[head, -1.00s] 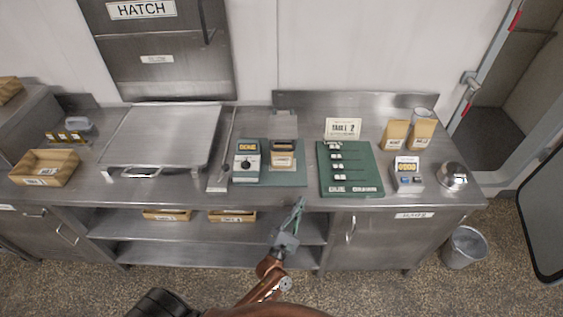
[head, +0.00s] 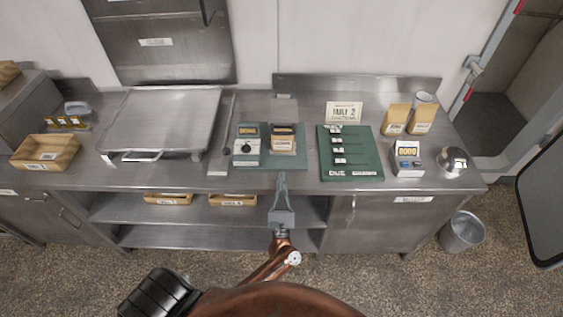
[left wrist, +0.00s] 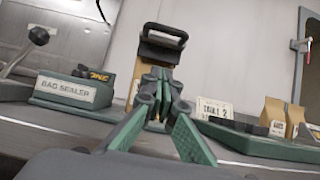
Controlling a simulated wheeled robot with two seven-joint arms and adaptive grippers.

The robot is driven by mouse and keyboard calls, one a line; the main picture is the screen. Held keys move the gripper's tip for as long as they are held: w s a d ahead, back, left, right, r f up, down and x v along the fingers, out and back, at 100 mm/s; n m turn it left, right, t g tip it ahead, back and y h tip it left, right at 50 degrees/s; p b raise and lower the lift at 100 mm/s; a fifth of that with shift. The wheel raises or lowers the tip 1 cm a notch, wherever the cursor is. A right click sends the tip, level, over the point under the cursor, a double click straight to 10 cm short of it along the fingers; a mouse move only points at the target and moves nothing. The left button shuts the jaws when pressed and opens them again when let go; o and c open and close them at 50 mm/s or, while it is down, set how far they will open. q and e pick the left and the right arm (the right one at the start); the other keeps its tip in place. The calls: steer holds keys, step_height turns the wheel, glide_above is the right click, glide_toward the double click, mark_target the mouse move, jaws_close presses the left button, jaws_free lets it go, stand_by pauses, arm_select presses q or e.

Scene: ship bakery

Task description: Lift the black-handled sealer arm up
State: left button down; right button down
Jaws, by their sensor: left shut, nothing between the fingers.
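The bag sealer stands on a green mat (head: 297,162) on the steel counter. Its green and cream control box (head: 246,152) is on the left, and its label reads BAG SEALER in the left wrist view (left wrist: 67,91). The black-handled sealer arm (head: 284,129) is to the right of the box; in the left wrist view its black loop handle (left wrist: 165,37) stands above my fingers. My left gripper (head: 282,175) is shut and empty, at the counter's front edge, in front of the sealer and apart from the handle. My fingers hide the arm's lower part in the wrist view. My right gripper is out of view.
A lever with a black ball knob (head: 227,151) stands left of the box. A green board (head: 372,161) with small slots lies to the right, by a TABLE 2 sign (head: 344,112). A steel griddle-like plate (head: 180,110) is on the left.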

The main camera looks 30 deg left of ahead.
arm_select(q)
steer(key=s+r+p+x, duration=0.1)
steer(key=p+x, duration=0.3)
steer(key=x, duration=0.8)
steer(key=shift+s+d+r, duration=0.2)
steer(key=shift+d+r, duration=0.15)
steer(key=shift+r, duration=0.4)
